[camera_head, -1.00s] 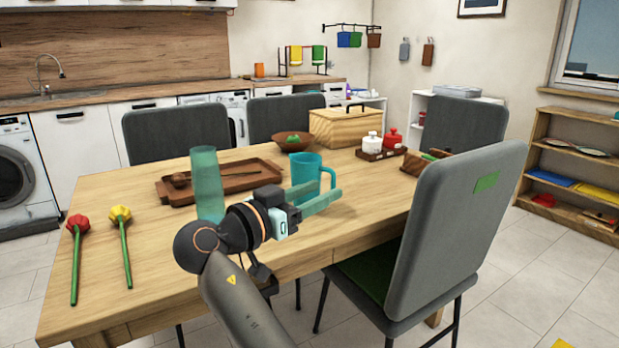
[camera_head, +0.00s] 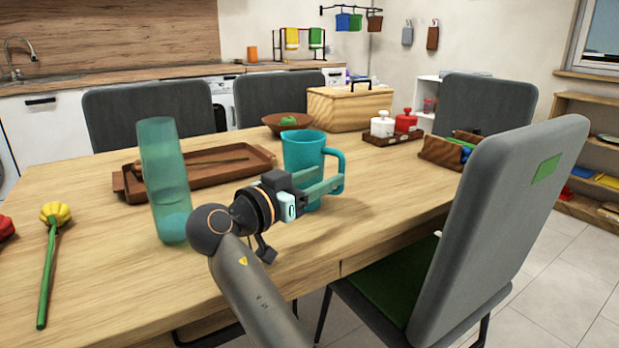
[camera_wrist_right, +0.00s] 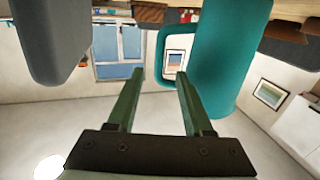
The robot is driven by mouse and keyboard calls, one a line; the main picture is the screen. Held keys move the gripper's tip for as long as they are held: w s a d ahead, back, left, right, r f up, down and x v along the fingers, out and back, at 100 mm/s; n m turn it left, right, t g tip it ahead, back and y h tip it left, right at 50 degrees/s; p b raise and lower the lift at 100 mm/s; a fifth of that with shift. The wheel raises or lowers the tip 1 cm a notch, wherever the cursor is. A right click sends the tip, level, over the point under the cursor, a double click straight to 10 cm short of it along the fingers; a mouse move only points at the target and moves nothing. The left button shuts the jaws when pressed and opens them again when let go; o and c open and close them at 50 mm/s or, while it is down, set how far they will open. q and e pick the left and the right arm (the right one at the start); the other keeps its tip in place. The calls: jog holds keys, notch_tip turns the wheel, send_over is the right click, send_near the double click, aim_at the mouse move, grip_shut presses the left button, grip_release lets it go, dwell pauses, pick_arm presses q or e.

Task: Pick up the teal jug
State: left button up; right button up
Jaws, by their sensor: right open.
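The teal jug (camera_head: 303,152) stands upright on the wooden table, its handle to the right. My right gripper (camera_head: 330,181) is open and empty, level with the jug's lower half and overlapping it in the head view. In the right wrist view, which is upside down, the jug (camera_wrist_right: 228,60) fills the upper right. Its handle loop shows just past the fingertips of my right gripper (camera_wrist_right: 160,74), with one finger overlapping the jug side. I cannot tell whether they touch. My left gripper is out of view.
A tall translucent teal vessel (camera_head: 166,200) stands beside my right wrist. A brown tray (camera_head: 225,174), a bowl (camera_head: 272,122) and a wooden box (camera_head: 350,107) lie behind. A grey chair (camera_head: 500,210) stands close on the right.

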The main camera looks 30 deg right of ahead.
aim_at(344, 167)
jog(key=x, duration=0.9)
jog(key=shift+s+f+p, duration=0.1)
jog(key=shift+p, duration=0.25)
jog(key=shift+c, duration=0.3)
grip_shut()
dwell(0.5)
